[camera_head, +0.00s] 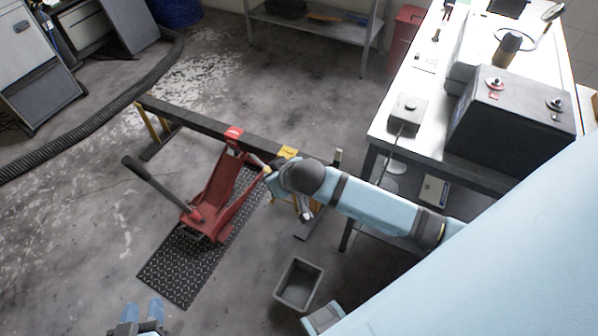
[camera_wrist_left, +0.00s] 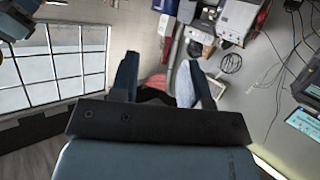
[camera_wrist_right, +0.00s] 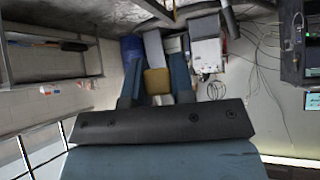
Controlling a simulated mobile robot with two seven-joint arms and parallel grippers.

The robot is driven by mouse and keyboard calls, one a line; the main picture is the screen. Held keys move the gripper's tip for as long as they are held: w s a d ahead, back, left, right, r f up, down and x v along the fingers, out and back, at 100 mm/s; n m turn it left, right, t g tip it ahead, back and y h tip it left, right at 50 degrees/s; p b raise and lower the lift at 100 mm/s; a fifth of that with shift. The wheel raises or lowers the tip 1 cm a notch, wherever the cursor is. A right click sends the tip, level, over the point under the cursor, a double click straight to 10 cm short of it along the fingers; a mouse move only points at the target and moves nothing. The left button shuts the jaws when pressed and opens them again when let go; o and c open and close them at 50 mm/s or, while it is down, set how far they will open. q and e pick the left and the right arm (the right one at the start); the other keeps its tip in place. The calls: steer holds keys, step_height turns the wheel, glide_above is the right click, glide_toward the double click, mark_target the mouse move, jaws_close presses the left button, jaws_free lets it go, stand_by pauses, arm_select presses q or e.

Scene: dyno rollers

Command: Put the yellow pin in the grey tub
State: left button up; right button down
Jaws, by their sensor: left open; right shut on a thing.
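The yellow pin (camera_wrist_right: 157,82) shows as a dull yellow block between the two blue fingers of my right gripper (camera_wrist_right: 156,72) in the right wrist view. The gripper is shut on it. In the head view my right arm reaches over the near end of the dark beam; its wrist hides most of the gripper, and I cannot clearly make out the pin there. The grey tub (camera_head: 282,292) stands open on the floor below and apart from that wrist; its visible inside looks empty. My left gripper (camera_head: 142,312) is open and empty at the bottom left.
A red floor jack (camera_head: 214,192) stands on a black tread mat (camera_head: 165,280) beneath the dark beam (camera_head: 200,121). A white-topped bench (camera_head: 420,95) with a dark box (camera_head: 510,120) fills the right. Floor between mat and tub is clear.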

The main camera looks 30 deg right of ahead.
steer(key=s+f+n+y+b, duration=0.1)
steer(key=s+f+b, duration=0.2)
steer(key=f+b, duration=0.8)
steer(key=s+d+f+n+y+b, duration=0.1)
steer(key=f+b, duration=1.1)
steer(key=f, duration=2.5)
steer(key=s+d+f+n+g+y+b, duration=0.1)
steer(key=s+f+b, duration=0.3)
steer(key=f+b, duration=0.8)
steer(key=shift+s+d+f+n, duration=0.15)
steer(key=shift+s+f+n, duration=0.25)
steer(key=shift+f, duration=6.2)
arm_select(q)
steer(key=w+d+f+m+t+h, duration=0.3)
steer(key=f+m+h, duration=0.2)
steer(key=f, duration=0.6)
steer(key=shift+w+d+f, duration=0.15)
steer(key=shift+f, duration=0.1)
arm_select(e)
steer(key=c, duration=1)
jaws_free()
